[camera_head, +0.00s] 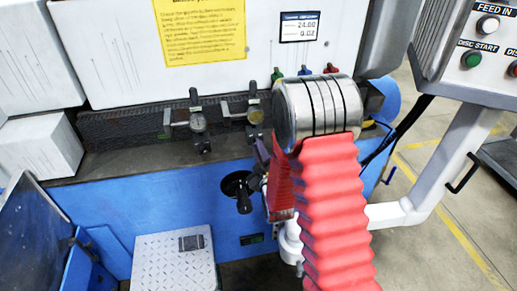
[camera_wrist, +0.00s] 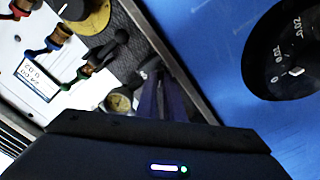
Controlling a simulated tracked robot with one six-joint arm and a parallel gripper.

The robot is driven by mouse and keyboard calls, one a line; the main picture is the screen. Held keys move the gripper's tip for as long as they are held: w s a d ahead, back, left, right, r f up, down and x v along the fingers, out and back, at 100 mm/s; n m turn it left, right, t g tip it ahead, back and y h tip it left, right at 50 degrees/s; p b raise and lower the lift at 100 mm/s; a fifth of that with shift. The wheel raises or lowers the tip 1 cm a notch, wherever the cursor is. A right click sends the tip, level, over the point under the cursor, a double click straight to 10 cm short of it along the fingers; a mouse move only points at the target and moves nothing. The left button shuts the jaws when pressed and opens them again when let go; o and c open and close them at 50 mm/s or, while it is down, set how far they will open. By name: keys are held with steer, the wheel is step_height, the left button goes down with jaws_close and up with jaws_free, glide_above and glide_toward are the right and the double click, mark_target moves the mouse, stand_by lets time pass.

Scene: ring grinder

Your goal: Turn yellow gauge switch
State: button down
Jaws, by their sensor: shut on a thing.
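The yellow-faced gauge (camera_head: 255,116) stands on the dark rail, right of a second, pale-faced gauge (camera_head: 198,123). In the wrist view the yellow gauge (camera_wrist: 118,103) shows just left of my fingers. My gripper (camera_head: 262,150) is at the lower part of the yellow gauge, and its dark fingers (camera_wrist: 158,78) also show in the wrist view. They are shut on what looks like the gauge's switch, which is mostly hidden between and behind them. I cannot tell the switch's angle.
Green, blue and red valve handles (camera_head: 304,71) sit above and right of the gauge, close to my arm. The blue machine front (camera_head: 150,205) lies below, with a dark round dial (camera_wrist: 295,50) in the wrist view. A metal step plate (camera_head: 170,262) is at the floor.

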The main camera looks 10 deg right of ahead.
stand_by(0.5)
steer(key=shift+m, duration=0.4)
steer(key=m, duration=0.9)
steer(key=shift+d, duration=0.1)
steer(key=m, duration=0.4)
steer(key=shift+d, duration=0.1)
steer(key=shift+d+m, duration=0.1)
steer(key=shift+m, duration=2.1)
